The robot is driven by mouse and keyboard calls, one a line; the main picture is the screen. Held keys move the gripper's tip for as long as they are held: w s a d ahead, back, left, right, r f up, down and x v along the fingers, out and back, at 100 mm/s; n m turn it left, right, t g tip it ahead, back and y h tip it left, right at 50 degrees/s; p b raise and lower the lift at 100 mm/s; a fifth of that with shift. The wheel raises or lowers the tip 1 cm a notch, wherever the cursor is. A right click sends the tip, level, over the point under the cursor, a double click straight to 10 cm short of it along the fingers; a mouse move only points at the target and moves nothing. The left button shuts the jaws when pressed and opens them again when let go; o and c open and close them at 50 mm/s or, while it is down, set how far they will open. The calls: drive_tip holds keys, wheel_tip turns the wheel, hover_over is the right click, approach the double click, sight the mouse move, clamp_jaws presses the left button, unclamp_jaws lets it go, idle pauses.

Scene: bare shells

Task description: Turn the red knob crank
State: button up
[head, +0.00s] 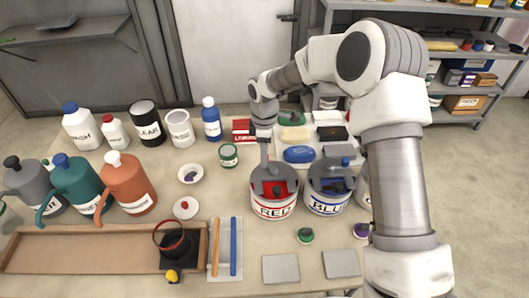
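The can marked RED (274,208) stands on the table right of centre, with a grey top piece and a red area showing at its mouth. My gripper (272,184) reaches down from above to the top of this can. Its fingers are small and blend with the grey piece there, so I cannot tell if they are open or touching. No crank or red knob can be made out clearly; my gripper may cover it. The can marked BLUE (328,202) stands close on the right, with a similar grey top and a blue area.
A small green-labelled can (228,155) and small dishes stand left of the RED can. A blue sponge-like block (298,154) lies behind it. Jugs (128,187) and bottles crowd the left. Grey square pads (281,269) lie in front, with some bare table between.

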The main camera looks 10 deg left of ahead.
wheel_tip(320, 180, up, 18)
drive_tip(key=shift+f, duration=0.25)
idle(0.3)
idle(0.3)
